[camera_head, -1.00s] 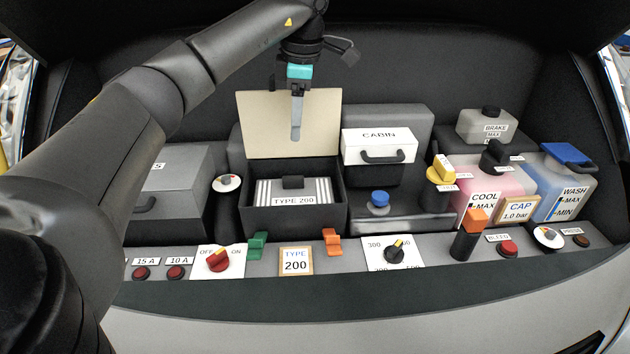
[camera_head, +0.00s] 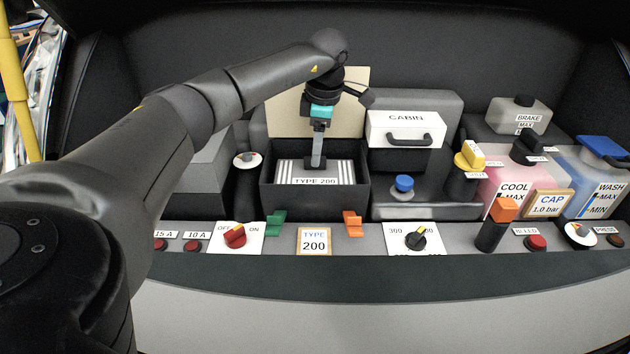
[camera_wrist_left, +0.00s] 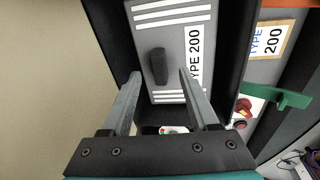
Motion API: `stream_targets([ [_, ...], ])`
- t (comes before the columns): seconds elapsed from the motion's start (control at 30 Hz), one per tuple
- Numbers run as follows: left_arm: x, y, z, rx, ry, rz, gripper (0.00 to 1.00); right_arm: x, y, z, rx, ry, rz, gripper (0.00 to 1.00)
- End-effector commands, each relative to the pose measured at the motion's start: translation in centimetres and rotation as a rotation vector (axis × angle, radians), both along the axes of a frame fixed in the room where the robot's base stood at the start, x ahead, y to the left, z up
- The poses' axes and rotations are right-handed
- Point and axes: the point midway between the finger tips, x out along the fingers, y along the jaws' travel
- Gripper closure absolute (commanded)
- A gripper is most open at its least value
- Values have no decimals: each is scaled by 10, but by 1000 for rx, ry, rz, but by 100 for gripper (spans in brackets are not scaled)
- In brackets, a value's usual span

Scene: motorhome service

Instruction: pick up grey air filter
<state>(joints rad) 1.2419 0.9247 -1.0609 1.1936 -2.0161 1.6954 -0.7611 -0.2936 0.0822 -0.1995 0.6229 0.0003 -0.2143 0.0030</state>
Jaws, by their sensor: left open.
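The grey air filter, marked TYPE 200 and ribbed with white stripes (camera_head: 292,172), lies in an open black box (camera_head: 270,195) with its beige lid (camera_head: 285,119) raised behind. In the left wrist view the filter (camera_wrist_left: 174,45) shows its dark raised handle (camera_wrist_left: 158,66). My left gripper (camera_head: 317,164) points down over the filter, in front of the lid. In the left wrist view its two fingers (camera_wrist_left: 157,78) are apart, with the handle between or just beyond their tips; contact cannot be told. In the head view the gripper hides the handle. My right gripper is not in view.
A green clip (camera_head: 275,224) and an orange clip (camera_head: 353,224) stand in front of the box. The white-topped CABIN box (camera_head: 404,130) is close on the right. A grey case (camera_head: 203,170) stands on the left, partly behind my arm.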

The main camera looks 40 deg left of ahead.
Motion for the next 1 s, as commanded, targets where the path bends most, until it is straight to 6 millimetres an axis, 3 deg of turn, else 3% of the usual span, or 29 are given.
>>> stream_targets([
  [0.13,1,3,-23,0,2,1,39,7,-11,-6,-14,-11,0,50],
  [0.37,1,4,-25,0,0,1,39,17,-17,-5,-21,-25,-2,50],
  [0.9,1,4,-24,0,0,0,98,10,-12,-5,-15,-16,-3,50],
  [1.0,1,4,-24,0,0,0,100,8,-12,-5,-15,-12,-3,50],
])
